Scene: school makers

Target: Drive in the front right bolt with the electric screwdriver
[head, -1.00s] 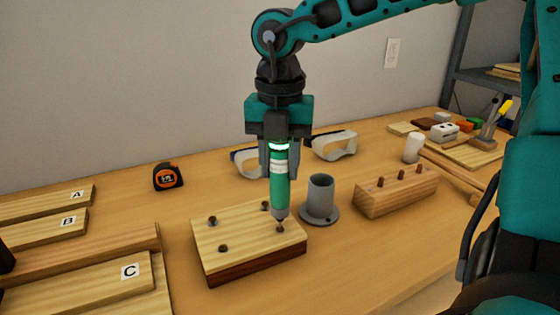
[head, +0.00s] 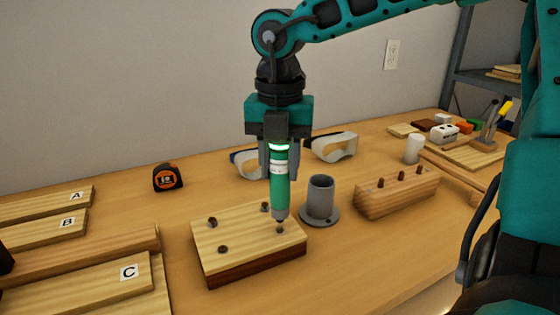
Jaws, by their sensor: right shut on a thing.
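The green electric screwdriver (head: 280,190) is held upright in my right gripper (head: 280,155), which is shut on it. A bright ring glows near its top. Its tip is down at the front right bolt (head: 280,230) on the wooden block (head: 245,245); the tip appears to touch the bolt head. Other dark bolts stand in the block: one at the back left (head: 212,222), one at the front left (head: 222,249) and one at the back right (head: 265,207), beside the screwdriver. My left gripper is not in view.
A grey cylindrical holder (head: 320,203) stands just right of the block. A wooden rack with bolts (head: 397,192) is farther right. Safety goggles (head: 333,147) and a tape measure (head: 168,177) lie behind. Labelled boards (head: 90,285) fill the left.

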